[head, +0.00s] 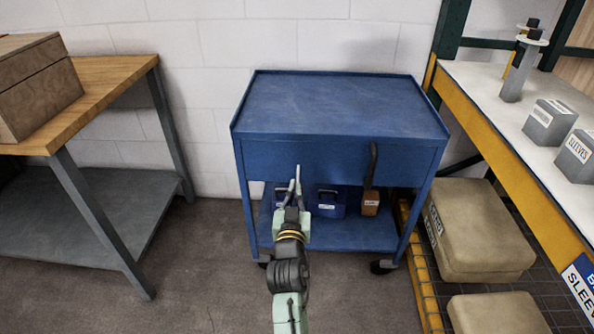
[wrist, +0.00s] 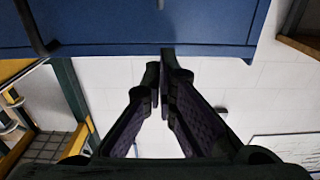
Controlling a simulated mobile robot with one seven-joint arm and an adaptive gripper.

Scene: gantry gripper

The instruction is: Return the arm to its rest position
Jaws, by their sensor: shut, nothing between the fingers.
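My gripper (head: 296,182) is at the end of my arm, in front of the blue cart (head: 340,105) in the head view. Its fingers point up and toward the cart's front. In the wrist view my gripper (wrist: 163,65) shows two dark fingers with their tips together and nothing between them. The cart's blue underside or front panel (wrist: 200,22) fills the top of that view. I cannot tell from the head view how far the fingertips are from the cart's front.
The cart's top is bare; a dark handle (head: 371,165) is on its front. Its lower shelf holds a blue bin (head: 329,203) and a brown box (head: 370,203). A wooden bench (head: 105,85) stands left, a yellow-edged rack (head: 500,150) right. Floor between bench and cart is clear.

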